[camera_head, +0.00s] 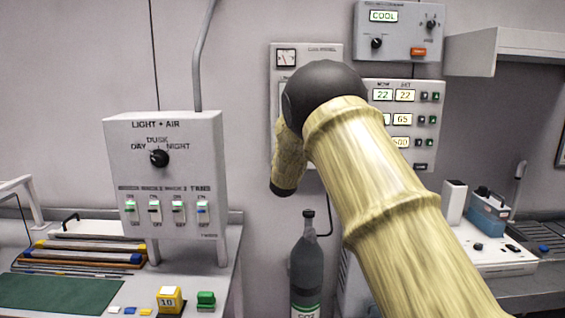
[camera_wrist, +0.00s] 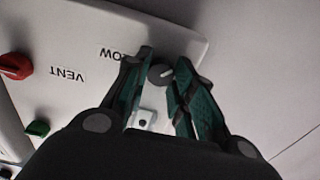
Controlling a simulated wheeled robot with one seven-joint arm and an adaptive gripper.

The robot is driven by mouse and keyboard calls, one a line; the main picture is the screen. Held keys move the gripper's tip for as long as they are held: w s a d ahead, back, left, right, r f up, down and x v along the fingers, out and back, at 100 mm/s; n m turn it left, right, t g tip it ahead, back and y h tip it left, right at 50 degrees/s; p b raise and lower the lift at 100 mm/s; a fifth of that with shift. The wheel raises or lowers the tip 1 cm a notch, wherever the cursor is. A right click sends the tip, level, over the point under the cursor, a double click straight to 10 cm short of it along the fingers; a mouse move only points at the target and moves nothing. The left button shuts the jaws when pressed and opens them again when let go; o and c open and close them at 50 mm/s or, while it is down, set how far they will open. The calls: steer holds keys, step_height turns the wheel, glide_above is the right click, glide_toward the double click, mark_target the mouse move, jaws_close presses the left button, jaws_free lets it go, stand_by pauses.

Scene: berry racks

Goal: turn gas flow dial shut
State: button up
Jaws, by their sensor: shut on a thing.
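The gas flow dial (camera_wrist: 160,75) is a small dark grey round knob with a light pointer mark on a pale panel (camera_wrist: 85,35). The label beside it reads upside down, with "LOW" visible. My gripper (camera_wrist: 160,68) has its green-lined fingers on either side of the dial and is shut on it. A red knob (camera_wrist: 15,66) by the word "VENT" and a green knob (camera_wrist: 37,129) sit further left. In the head view, the gas panel (camera_head: 307,50) with a gauge is mostly hidden behind my arm, which also hides the dial and fingertips.
A dark CO2 bottle (camera_head: 305,265) stands below the panel. A light and air control box (camera_head: 167,170) is at left. A cooling unit (camera_head: 400,32) and a numbered display panel (camera_head: 403,155) are close on the right of my arm. A wall shelf (camera_head: 505,50) juts out at right.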

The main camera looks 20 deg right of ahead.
steer(key=shift+f, duration=0.15)
steer(key=o, duration=1)
steer(key=shift+o, duration=0.2)
steer(key=v, duration=1.2)
